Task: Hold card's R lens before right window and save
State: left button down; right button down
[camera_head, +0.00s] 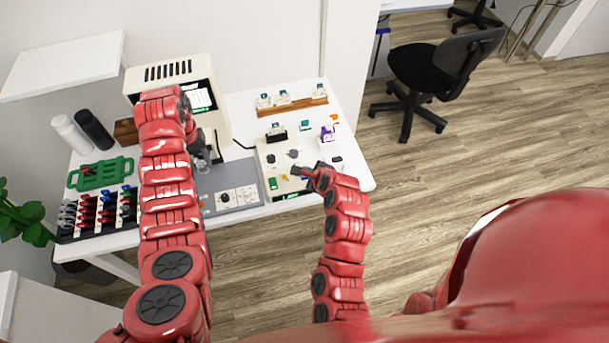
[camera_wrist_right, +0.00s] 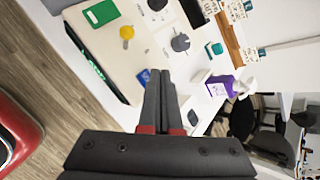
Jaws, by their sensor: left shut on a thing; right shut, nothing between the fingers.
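The beige machine (camera_head: 215,75) with a lit screen (camera_head: 201,97) stands at the back of the white table. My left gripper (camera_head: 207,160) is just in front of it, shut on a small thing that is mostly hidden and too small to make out. My right gripper (camera_head: 300,171) is shut and empty over the beige board (camera_head: 263,160); it shows large in the right wrist view (camera_wrist_right: 160,80). On that board lie a green card (camera_wrist_right: 101,13), a yellow round piece (camera_wrist_right: 127,33) and a dark grey knob (camera_wrist_right: 180,43). I cannot identify the R lens or the right window.
A grey mat (camera_head: 215,207) with a white dial panel (camera_head: 236,199) lies at the front. Racks of coloured handles (camera_head: 97,213), a green tray (camera_head: 100,173) and two bottles (camera_head: 94,129) stand left. A purple bottle (camera_head: 327,133) and a wooden rack (camera_head: 292,108) stand right.

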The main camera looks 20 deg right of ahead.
jog(key=shift+f, duration=0.1)
dwell(0.5)
jog(key=shift+f, duration=0.3)
jog(key=shift+f, duration=0.4)
dwell(0.7)
jog(key=shift+r, duration=0.85)
jog(key=shift+r, duration=2.45)
notch_tip(320, 180, up, 10)
